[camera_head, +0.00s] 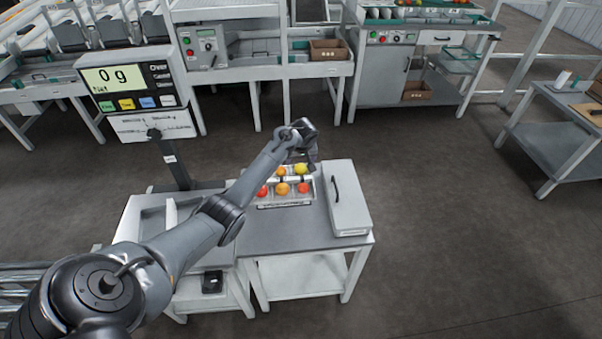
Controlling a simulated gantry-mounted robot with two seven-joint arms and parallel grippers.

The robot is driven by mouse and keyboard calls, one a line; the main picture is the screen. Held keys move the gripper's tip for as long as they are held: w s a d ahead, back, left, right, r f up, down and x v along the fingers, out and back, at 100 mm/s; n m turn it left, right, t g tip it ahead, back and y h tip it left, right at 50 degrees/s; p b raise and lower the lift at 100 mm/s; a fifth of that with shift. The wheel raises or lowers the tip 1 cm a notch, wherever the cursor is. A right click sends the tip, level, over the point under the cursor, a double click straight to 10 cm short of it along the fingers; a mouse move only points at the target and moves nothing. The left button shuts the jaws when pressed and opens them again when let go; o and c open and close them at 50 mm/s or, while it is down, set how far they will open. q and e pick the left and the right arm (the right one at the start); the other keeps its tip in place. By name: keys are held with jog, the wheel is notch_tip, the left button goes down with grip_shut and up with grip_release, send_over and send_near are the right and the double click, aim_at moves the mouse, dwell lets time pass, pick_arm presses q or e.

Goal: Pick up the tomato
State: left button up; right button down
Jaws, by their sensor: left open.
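Several tomatoes sit in a pale tray (285,205) on the grey worktable. The front row holds a red tomato (262,191) at the left, an orange tomato (282,188) in the middle and a red tomato (303,187) at the right. Behind them are an orange tomato (281,171) and a yellow tomato (301,169). My left gripper (313,163) is open above the tray's back right part, close to the yellow tomato. I cannot tell whether it touches anything. My left arm crosses the picture and hides the tray's left part. My right gripper is out of view.
A white box with a dark handle (346,200) stands right of the tray. A scale display reading 0 g (125,80) stands at the left. The table's front (290,232) is bare. Benches (320,70) stand at the back; a side table (560,125) is at the right.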

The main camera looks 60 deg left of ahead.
aim_at(301, 166)
pick_arm(q)
jog(key=shift+w+a+f, duration=0.1)
jog(key=shift+a+f, duration=0.05)
jog(key=shift+f, duration=0.35)
jog(key=b+x, duration=0.3)
jog(key=x, duration=0.1)
jog(key=shift+d, duration=0.35)
jog(key=shift+w+a+f+b, duration=0.15)
jog(key=shift+a+f+b, duration=0.2)
jog(key=shift+f, duration=0.3)
jog(key=shift+d, duration=0.1)
jog(key=c, duration=0.8)
